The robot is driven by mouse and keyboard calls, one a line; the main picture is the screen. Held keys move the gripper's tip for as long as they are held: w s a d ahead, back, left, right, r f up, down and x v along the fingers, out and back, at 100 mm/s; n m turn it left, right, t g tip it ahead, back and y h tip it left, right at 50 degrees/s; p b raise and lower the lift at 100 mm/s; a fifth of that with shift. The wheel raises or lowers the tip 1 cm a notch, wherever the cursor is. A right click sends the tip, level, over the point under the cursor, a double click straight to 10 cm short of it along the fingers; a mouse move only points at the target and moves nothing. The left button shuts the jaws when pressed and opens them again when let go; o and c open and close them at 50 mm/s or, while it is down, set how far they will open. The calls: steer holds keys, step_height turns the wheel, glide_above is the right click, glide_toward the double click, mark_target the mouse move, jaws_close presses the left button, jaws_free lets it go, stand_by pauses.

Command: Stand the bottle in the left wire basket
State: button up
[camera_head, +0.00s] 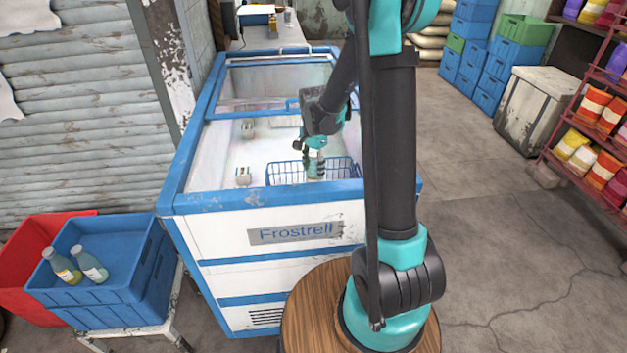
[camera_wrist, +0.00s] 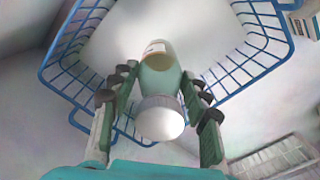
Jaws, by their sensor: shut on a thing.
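My gripper (camera_head: 315,158) reaches down into the open chest freezer at a blue wire basket (camera_head: 285,174). In the wrist view its two fingers (camera_wrist: 160,82) are shut on a greenish bottle (camera_wrist: 158,80) with a white cap towards the camera. The bottle's far end lies within the outline of the blue wire basket (camera_wrist: 70,62), which spreads to both sides of it. In the head view the bottle is mostly hidden by my gripper and the basket wires. I cannot tell whether its base touches the basket's floor.
The freezer's blue rim (camera_head: 262,197) surrounds the basket. Small pale items (camera_head: 243,176) lie on the freezer floor. A blue crate (camera_head: 105,290) at left holds two bottles (camera_head: 90,264), beside a red crate (camera_head: 28,262). A shelf (camera_head: 590,150) stands at right.

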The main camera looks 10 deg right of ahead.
mark_target(313, 154)
steer(key=shift+f, duration=2.6)
steer(key=shift+f, duration=0.1)
steer(key=o, duration=1.5)
step_height(313, 154, up, 12)
steer(key=shift+r, duration=0.15)
